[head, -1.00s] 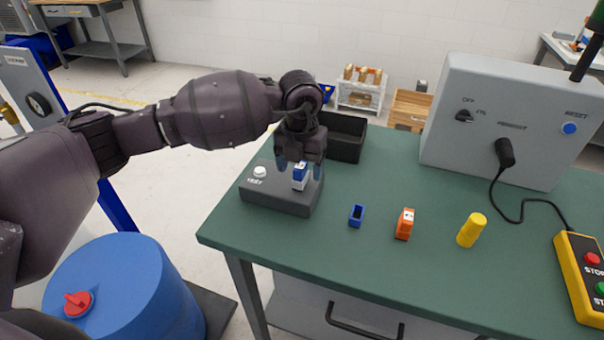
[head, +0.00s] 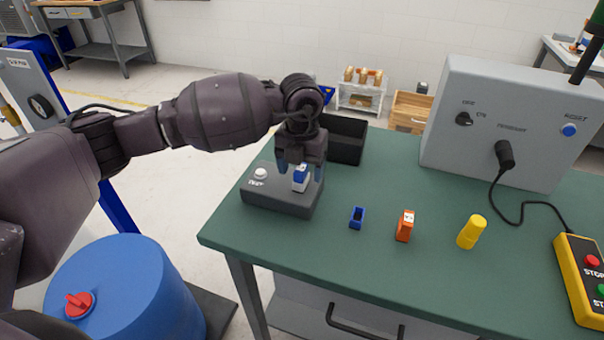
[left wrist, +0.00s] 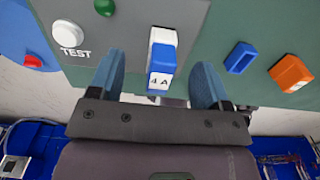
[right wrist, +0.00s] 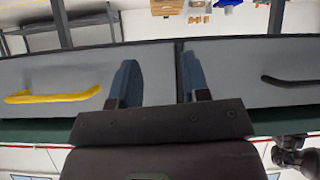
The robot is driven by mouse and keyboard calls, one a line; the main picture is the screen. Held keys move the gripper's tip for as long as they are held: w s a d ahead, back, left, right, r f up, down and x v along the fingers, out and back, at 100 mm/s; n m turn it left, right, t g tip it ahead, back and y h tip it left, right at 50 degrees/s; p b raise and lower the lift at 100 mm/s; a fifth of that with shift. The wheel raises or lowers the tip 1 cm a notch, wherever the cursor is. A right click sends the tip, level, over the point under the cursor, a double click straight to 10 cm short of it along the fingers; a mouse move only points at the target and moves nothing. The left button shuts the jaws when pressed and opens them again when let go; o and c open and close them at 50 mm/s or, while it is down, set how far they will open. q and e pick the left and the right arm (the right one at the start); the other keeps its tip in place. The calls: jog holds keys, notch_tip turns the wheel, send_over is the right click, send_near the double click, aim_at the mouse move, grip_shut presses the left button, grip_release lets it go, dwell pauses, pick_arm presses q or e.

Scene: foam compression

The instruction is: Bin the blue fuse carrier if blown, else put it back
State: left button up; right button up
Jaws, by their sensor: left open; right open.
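The blue fuse carrier (head: 300,176) stands on the grey tester (head: 262,203), with a white part and the marking "4 A" showing in the left wrist view (left wrist: 161,68). My left gripper (head: 300,170) is open just above, its fingers either side of the carrier and apart from it. The tester has a white TEST button (left wrist: 68,34) and a round green lamp (left wrist: 104,7); I cannot tell whether the lamp is lit. An empty blue holder (head: 357,217) lies on the table. A black bin (head: 345,146) stands behind the tester. My right gripper (right wrist: 158,88) is open and empty, facing the drawer fronts.
An orange piece (head: 405,226) and a yellow cylinder (head: 471,231) stand right of the blue holder on the green table (head: 390,270). A grey control box (head: 500,120) with a cable and a yellow STOP/START pendant (head: 582,275) occupy the right side. A blue drum (head: 130,290) stands on the floor, left.

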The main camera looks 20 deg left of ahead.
aim_at(301, 167)
jog(key=shift+w+r, duration=0.2)
jog(key=shift+r, duration=0.05)
dwell(0.5)
pick_arm(q)
grip_shut()
jog(key=shift+r, duration=0.15)
jog(key=shift+r+p, duration=0.5)
jog(key=shift+r, duration=0.3)
pick_arm(e)
jog(key=shift+w+r, duration=0.1)
jog(key=shift+r, duration=0.6)
pick_arm(q)
jog(key=shift+r, duration=0.15)
pick_arm(e)
jog(key=shift+r, duration=0.1)
pick_arm(q)
jog(key=shift+r+p, duration=0.85)
jog(key=shift+r, duration=0.2)
jog(key=shift+r+p, duration=0.5)
jog(key=shift+r, duration=0.35)
pick_arm(e)
jog(key=shift+w+r, duration=0.2)
jog(key=shift+r, duration=0.55)
jog(key=shift+w+r, duration=0.15)
jog(key=shift+r, duration=0.6)
